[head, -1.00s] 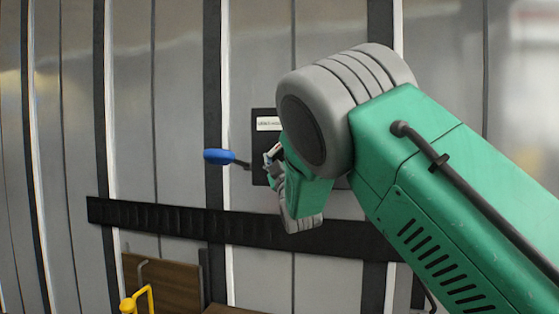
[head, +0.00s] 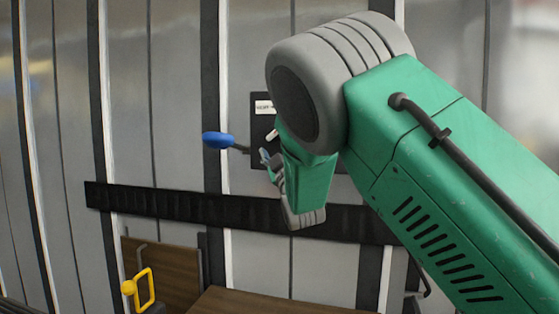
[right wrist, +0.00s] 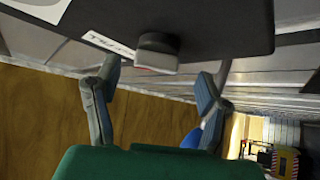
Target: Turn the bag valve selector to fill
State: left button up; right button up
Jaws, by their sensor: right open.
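A dark panel (head: 258,125) with a white label hangs on the grey ribbed wall, partly hidden behind my right arm. A lever with a blue handle (head: 217,140) sticks out left of it. In the right wrist view, a grey knob (right wrist: 157,53) sits on the dark panel (right wrist: 225,25) beside white lettering; I cannot read its setting. My right gripper (head: 266,160) is in front of the panel's lower part. In the right wrist view, its fingers (right wrist: 158,88) are apart and empty, one to each side of the knob and short of it. My left gripper is not in view.
A black horizontal rail (head: 160,203) crosses the wall below the panel. Brown wooden boards (head: 165,270) and a yellow bracket (head: 145,288) are at the lower left. The wall left of the blue handle is clear.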

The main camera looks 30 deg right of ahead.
jog(key=v, duration=0.8)
jog(key=shift+s+a, duration=0.15)
jog(key=shift+a, duration=0.25)
jog(key=shift+a+f, duration=0.1)
jog(key=shift+a, duration=0.05)
